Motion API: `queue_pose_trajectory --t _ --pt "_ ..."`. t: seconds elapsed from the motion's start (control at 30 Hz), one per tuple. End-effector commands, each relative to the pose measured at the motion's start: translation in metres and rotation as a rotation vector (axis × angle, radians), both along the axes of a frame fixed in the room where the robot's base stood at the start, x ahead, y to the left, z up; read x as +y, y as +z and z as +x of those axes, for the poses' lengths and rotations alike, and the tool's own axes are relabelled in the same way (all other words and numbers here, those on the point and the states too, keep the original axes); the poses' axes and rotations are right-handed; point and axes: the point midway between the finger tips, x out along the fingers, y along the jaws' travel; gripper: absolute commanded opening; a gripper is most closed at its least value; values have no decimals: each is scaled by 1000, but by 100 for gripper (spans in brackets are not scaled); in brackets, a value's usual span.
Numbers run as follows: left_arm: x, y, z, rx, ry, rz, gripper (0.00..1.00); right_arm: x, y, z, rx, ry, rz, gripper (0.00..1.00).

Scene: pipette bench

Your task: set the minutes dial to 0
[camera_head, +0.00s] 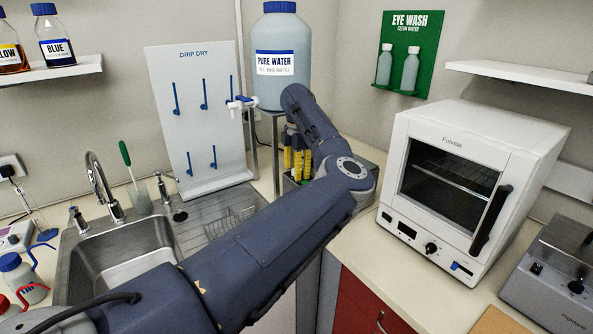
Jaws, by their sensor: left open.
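No dial shows a readable minutes label. A white oven (468,180) at the right has a small black knob (431,248) on its lower front panel. A grey appliance (552,270) at the right edge has another dark knob (576,286). The pointers and settings of both knobs are too small to read. My left arm crosses from the lower left to the middle, bends at a joint, and reaches up and back. My left gripper (293,138) is mostly hidden behind that arm, well left of both knobs, and touches neither. My right gripper is out of view.
A water bottle (282,60) on a stand and a drip-dry board (200,120) stand behind my arm. Yellow-and-black items (298,163) are in a grey box beside it. A sink (125,255) lies at the left. Some counter in front of the oven (400,285) is clear.

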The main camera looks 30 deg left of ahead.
Motion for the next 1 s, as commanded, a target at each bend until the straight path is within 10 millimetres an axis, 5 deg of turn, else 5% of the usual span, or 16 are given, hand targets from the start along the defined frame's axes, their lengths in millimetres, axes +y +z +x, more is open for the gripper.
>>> queue_pose_trajectory --t 0.13,0.57,1.0 --pt "0 0 0 0 0 0 51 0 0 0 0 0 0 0" --pt "0 0 0 0 0 0 1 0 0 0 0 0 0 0" --pt "-1 1 1 -1 156 -2 0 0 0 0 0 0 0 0"
